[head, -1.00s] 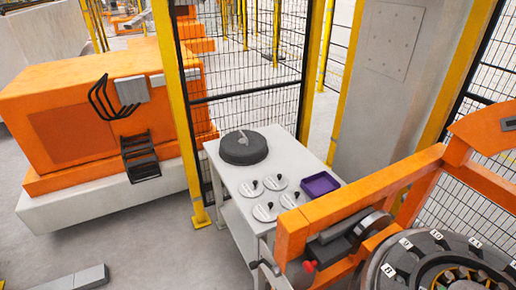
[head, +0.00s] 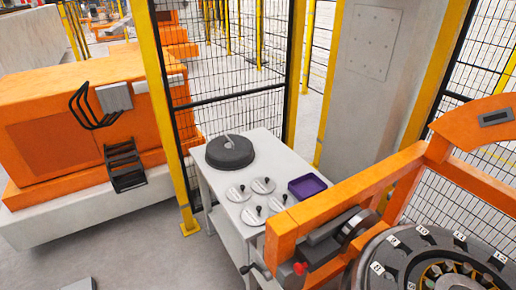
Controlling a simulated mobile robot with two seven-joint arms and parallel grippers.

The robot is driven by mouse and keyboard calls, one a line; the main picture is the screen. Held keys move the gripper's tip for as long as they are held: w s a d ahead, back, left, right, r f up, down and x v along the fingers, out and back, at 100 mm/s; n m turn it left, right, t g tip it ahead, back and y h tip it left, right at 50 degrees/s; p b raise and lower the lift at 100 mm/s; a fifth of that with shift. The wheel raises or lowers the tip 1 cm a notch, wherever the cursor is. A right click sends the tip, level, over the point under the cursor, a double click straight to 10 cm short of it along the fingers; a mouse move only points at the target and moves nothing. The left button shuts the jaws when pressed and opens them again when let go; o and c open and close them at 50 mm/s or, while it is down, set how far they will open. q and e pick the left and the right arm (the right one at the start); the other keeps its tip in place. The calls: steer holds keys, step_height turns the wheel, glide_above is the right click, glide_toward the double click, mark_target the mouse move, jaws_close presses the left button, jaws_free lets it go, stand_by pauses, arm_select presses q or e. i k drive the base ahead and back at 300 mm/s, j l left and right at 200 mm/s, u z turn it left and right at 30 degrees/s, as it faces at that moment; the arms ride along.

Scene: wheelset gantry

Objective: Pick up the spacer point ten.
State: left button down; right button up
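Several pale round discs with small black knobs lie on a white table: a left one (head: 238,193), a back one (head: 263,185), a front one (head: 252,216) and a right one (head: 281,203). They look like the spacers, but any markings are too small to read, so I cannot tell which is point ten. The white table (head: 208,178) stands in front of a mesh fence. Neither of my grippers is in view.
A dark round part (head: 230,154) and a purple tray (head: 307,187) share the table. An orange frame (head: 372,181) with a clamp (head: 325,246) stands close to the table's right side, beside a large numbered wheel (head: 400,262). Grey floor (head: 150,255) is open at front left.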

mark_target(254, 215)
steer(key=i+j, duration=0.1)
steer(key=i, duration=0.65)
steer(key=k, duration=1.1)
steer(key=i+u, duration=0.2)
steer(key=i, duration=0.25)
steer(key=i+l+u, duration=0.2)
steer(key=i, duration=0.25)
steer(key=i+l+u, duration=0.25)
steer(key=i, duration=0.25)
steer(key=i+l+u, duration=0.2)
steer(key=i, duration=0.2)
